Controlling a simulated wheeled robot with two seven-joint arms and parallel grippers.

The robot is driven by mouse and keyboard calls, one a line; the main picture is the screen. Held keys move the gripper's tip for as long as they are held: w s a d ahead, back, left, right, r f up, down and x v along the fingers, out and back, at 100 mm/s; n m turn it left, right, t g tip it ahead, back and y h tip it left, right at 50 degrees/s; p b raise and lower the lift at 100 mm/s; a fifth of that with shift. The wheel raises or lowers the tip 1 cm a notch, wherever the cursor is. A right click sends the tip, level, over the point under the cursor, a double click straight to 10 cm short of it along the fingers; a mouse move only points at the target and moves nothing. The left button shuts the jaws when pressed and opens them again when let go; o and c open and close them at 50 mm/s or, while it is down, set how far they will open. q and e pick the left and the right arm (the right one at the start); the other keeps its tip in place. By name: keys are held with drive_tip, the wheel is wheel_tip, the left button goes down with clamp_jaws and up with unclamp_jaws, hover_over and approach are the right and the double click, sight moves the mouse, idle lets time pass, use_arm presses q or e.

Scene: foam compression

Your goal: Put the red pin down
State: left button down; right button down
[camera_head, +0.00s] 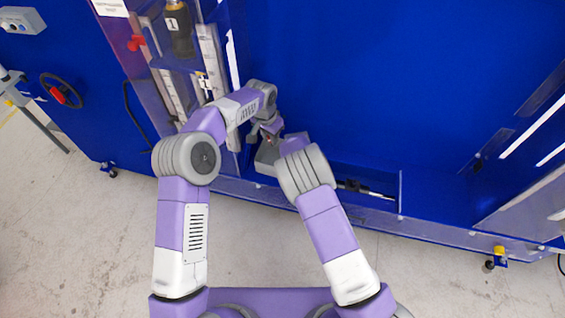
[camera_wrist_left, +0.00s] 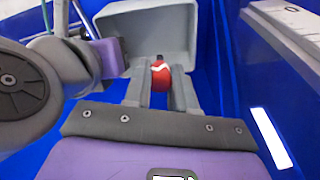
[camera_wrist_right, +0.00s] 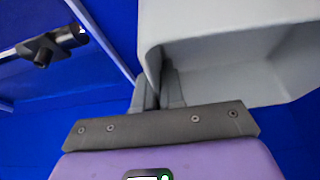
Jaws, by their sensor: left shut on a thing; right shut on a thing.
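In the left wrist view a red pin (camera_wrist_left: 160,77) with a white band sits between the fingers of my left gripper (camera_wrist_left: 160,88), which is shut on it. The pin is held over the open grey bin (camera_wrist_left: 128,27). In the head view the left gripper (camera_head: 266,128) is above the bin (camera_head: 265,157); the pin is too small to make out there. My right gripper (camera_wrist_right: 158,88) is shut on the wall of the grey bin (camera_wrist_right: 190,20) in the right wrist view. Its fingers are hidden behind my arm in the head view.
A blue-walled trough with a black rod (camera_head: 365,189) lies to the right of the bin; a black fitting (camera_wrist_right: 45,48) shows in the right wrist view. A shelf with a numbered bottle (camera_head: 179,30) stands at upper left.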

use_arm(q)
drive_tip(key=f+n, duration=0.1)
drive_tip(key=n+g+y, duration=0.1)
drive_tip(key=n, duration=0.1)
drive_tip(key=shift+s+a+f, duration=0.15)
drive_tip(key=shift+a+f, duration=0.15)
drive_tip(key=shift+f, duration=0.1)
approach(269, 158)
drive_tip(key=shift+n, duration=0.4)
drive_tip(key=s+f, duration=0.3)
drive_tip(key=s, duration=0.1)
drive_tip(key=shift+d+f, duration=0.2)
drive_tip(key=shift+d, duration=0.05)
drive_tip(key=shift+f, duration=0.1)
drive_tip(key=c, duration=0.9)
unclamp_jaws()
wheel_tip(269, 158, up, 12)
drive_tip(key=shift+r, duration=0.15)
